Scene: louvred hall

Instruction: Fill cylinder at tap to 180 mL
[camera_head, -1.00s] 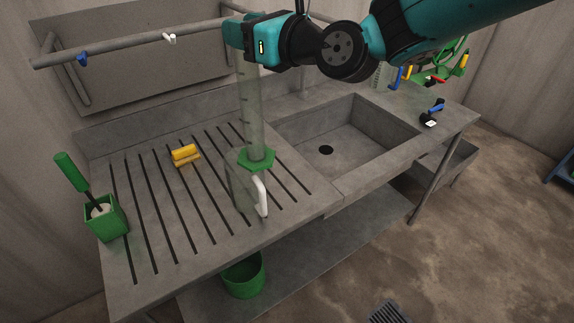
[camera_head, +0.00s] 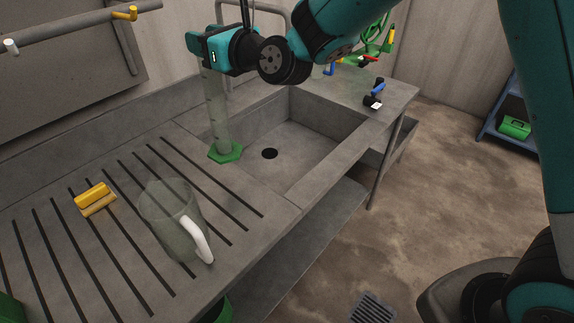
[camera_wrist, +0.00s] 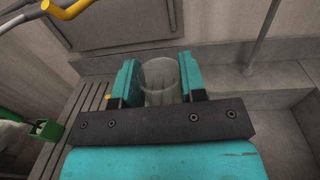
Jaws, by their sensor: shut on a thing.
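My gripper (camera_head: 200,50) is shut on the upper part of the clear measuring cylinder (camera_head: 216,110). The cylinder hangs nearly upright with its green hexagonal base (camera_head: 226,152) over the drainboard's edge beside the sink; whether the base touches cannot be told. In the wrist view, my gripper (camera_wrist: 160,76) has its two teal jaws on either side of the cylinder's round mouth (camera_wrist: 160,68). No water level is readable. A grey bent pipe (camera_head: 288,15), perhaps the tap, stands behind the sink, partly hidden by my arm. A wall pipe with a yellow handle (camera_head: 125,13) is at upper left.
The empty sink basin (camera_head: 300,140) with a dark drain lies right of the cylinder. A blue-handled black item (camera_head: 374,92) lies on the right ledge.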

